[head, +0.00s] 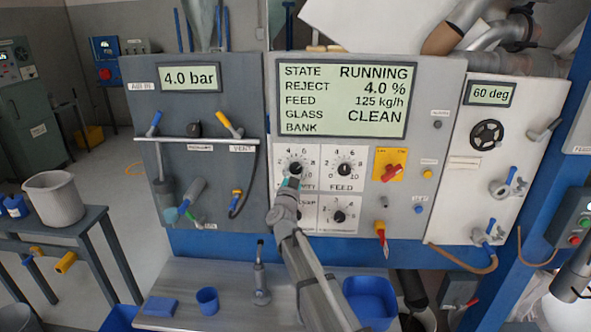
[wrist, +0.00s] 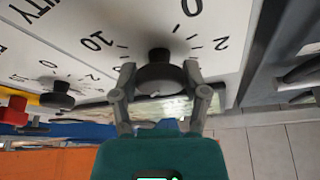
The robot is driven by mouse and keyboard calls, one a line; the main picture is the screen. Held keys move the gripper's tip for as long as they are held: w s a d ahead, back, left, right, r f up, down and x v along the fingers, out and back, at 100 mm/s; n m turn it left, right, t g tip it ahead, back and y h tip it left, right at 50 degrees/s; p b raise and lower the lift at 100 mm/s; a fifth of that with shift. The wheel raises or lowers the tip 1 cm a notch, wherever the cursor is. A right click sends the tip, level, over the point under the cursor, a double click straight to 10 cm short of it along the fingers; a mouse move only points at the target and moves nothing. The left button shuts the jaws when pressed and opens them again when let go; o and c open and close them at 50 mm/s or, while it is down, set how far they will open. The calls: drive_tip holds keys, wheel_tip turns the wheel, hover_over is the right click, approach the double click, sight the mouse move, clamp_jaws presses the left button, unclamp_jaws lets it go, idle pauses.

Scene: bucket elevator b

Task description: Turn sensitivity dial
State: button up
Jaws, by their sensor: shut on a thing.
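The sensitivity dial is a black round knob (head: 296,168) on a white numbered plate, at the upper left of the dial group in the head view. Its label is partly hidden by my arm. My gripper (head: 292,180) reaches it from below. In the wrist view my gripper (wrist: 160,84) has one finger on each side of the knob (wrist: 160,68) and is shut on it. The numbers 0, 2 and 10 show around it. The display (head: 345,100) above reads RUNNING, REJECT 4.0 %, FEED 125 kg/h, GLASS BANK CLEAN.
The feed dial (head: 344,169) is close on the right; a further dial (head: 339,216) sits below it. A red switch on a yellow plate (head: 390,168) is farther right. Below, a shelf holds a blue cup (head: 207,300) and an upright metal fitting (head: 261,285) near my arm.

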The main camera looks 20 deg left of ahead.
drive_tip(key=shift+w+a+m+g+h+p, duration=0.15)
drive_tip(key=shift+m+h, duration=0.35)
drive_tip(key=shift+m, duration=0.5)
drive_tip(key=shift+s+d+m+g+h+p, duration=0.2)
drive_tip(key=shift+m+h, duration=0.3)
drive_tip(key=shift+m, duration=0.5)
drive_tip(key=o, duration=1.2)
drive_tip(key=shift+c, duration=0.2)
drive_tip(key=shift+n, duration=0.3)
